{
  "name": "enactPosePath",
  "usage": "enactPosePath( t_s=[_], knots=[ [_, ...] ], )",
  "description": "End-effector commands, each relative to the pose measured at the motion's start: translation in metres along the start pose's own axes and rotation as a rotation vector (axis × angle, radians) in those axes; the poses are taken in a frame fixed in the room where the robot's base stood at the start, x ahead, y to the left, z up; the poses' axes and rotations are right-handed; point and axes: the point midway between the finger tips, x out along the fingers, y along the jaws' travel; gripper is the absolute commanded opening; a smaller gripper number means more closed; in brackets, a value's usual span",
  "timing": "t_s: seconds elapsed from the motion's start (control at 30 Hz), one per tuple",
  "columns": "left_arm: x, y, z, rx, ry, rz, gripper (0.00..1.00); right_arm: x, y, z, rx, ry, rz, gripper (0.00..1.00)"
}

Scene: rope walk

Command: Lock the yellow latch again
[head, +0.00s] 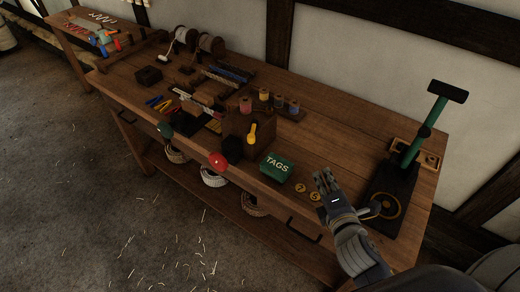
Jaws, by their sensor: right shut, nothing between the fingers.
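A small yellow piece (251,133), which looks like the yellow latch, is on the front of a dark wooden block (235,124) in the middle of the workbench. It is too small to tell its exact position, locked or not. My right gripper (324,181) comes in from the lower right. It is shut and empty above the right part of the bench, well to the right of the yellow piece and apart from it. My left gripper is not in view.
A green TAGS box (276,167) and brass discs (307,190) lie between the block and my right gripper. Red (218,160) and green (165,130) knobs stick out at the bench's front edge. Several thread spools (279,102) stand behind the block.

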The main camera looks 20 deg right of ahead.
Motion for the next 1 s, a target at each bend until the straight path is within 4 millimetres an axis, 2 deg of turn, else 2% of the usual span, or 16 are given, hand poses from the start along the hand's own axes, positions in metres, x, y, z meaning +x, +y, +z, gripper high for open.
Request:
enactPosePath(
  t_s=[0.23,0.4,0.5,0.7,1.0],
  knots=[
    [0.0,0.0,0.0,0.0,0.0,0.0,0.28,0.005,0.034,-0.023,-0.602,0.063,0.288,0.0],
    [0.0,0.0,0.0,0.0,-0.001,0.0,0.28,-0.001,0.041,-0.049,-0.957,0.1,0.463,0.0],
    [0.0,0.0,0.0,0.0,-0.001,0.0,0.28,-0.006,0.04,-0.062,-1.104,0.116,0.542,0.0],
    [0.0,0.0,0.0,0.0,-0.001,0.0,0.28,-0.012,0.037,-0.075,-1.249,0.132,0.624,0.0],
    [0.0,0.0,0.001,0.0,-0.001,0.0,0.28,-0.012,0.037,-0.076,-1.26,0.133,0.631,0.0]
  ],
)
